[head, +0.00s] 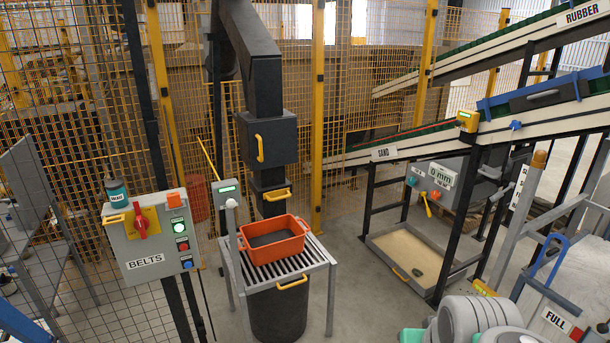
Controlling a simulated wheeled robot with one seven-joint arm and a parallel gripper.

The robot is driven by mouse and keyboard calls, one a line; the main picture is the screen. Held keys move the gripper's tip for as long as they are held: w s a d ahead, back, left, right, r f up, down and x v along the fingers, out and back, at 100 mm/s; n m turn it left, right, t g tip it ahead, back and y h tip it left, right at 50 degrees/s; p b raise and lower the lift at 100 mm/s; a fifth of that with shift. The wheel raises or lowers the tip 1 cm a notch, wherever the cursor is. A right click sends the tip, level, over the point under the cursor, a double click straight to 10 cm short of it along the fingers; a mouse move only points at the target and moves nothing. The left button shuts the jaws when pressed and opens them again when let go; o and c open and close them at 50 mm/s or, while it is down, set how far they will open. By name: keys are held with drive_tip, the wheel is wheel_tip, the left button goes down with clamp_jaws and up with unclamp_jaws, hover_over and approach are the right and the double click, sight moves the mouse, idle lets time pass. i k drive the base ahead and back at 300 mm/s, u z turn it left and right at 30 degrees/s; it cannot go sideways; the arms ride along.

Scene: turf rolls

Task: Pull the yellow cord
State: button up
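A thin, straight yellow line (208,158) slants down to the right, just above the grey post box with a green display. It may be the yellow cord, but it is too small to tell whether it is a cord or a rod, and what its ends join is unclear. No other yellow cord stands out. My gripper is not in view; rounded grey parts at the bottom right look like my own arm, and nothing shows it touching the line.
A grey BELTS control box (157,240) stands at left front. An orange crate (273,250) sits on a slatted stand (316,258). Conveyors (385,152) slope up to the right. A sand tray (378,240) lies on the floor. Mesh fencing (100,130) closes off the back.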

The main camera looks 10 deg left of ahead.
sight(216, 174)
drive_tip(key=z, duration=0.2)
drive_tip(key=k, duration=0.45)
drive_tip(key=z, duration=0.25)
drive_tip(key=i, duration=2.05)
drive_tip(key=u, duration=1.55)
drive_tip(key=i, duration=1.15)
drive_tip(key=u, duration=2.1)
drive_tip(key=i, duration=1.15)
drive_tip(key=u, duration=0.45)
